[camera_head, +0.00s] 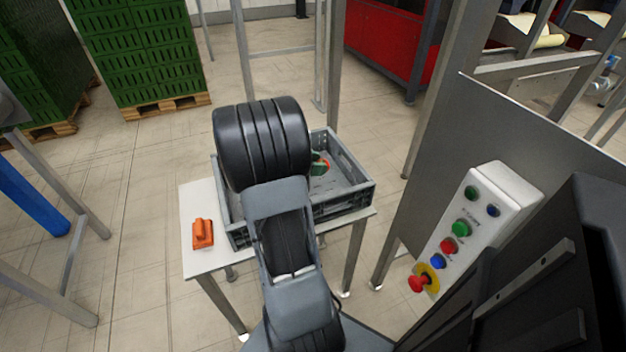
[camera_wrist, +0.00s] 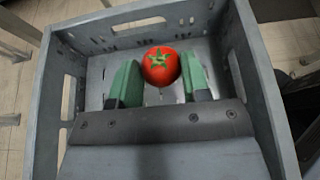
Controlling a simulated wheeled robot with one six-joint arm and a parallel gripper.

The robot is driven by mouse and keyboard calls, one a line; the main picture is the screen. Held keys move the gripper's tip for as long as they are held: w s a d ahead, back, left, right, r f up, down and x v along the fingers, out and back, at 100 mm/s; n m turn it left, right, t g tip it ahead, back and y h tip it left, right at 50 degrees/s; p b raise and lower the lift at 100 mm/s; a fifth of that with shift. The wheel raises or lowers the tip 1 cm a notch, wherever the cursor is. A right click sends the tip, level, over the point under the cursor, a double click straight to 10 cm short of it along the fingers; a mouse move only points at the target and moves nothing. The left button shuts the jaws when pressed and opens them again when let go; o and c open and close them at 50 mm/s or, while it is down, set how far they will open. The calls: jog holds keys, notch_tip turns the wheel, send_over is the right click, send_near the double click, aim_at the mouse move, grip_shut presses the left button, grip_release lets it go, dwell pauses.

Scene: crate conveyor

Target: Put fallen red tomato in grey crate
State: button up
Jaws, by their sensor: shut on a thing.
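A red tomato (camera_wrist: 161,66) with a green stem sits between the green fingers of my gripper (camera_wrist: 157,84) in the wrist view. The gripper is shut on it. Tomato and fingers are inside the outline of the grey crate (camera_wrist: 255,85), over its floor; I cannot tell whether the tomato touches the floor. In the head view the grey crate (camera_head: 352,194) stands on a small white table, and my arm hides much of it. A green finger of my gripper (camera_head: 319,166) and a bit of red show inside the crate.
An orange object (camera_head: 202,233) lies on the white table (camera_head: 192,200) left of the crate. A control box with buttons (camera_head: 478,225) stands on the right beside a metal panel (camera_head: 535,150). Stacked green crates (camera_head: 150,50) stand at the back left. Open floor lies left of the table.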

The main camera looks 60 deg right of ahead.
jog(key=b, duration=0.1)
send_over(314, 183)
notch_tip(314, 183, down, 4)
jog(key=shift+s+a+f, duration=0.1)
jog(key=shift+s, duration=0.05)
jog(key=shift+w+d+f+b, duration=0.1)
jog(key=shift+f+b, duration=0.25)
jog(key=shift+f, duration=0.5)
jog(key=shift+w+d+f+b, duration=0.1)
jog(key=shift+f+b, duration=0.2)
jog(key=shift+f, duration=0.55)
jog(key=shift+f, duration=0.15)
jog(key=o, duration=0.9)
jog(key=shift+w+a+r, duration=0.15)
jog(key=shift+a+r, duration=0.05)
jog(key=shift+r, duration=0.1)
jog(key=p+v, duration=0.2)
jog(key=v, duration=0.9)
jog(key=shift+w+a+p, duration=0.2)
jog(key=shift+p, duration=0.2)
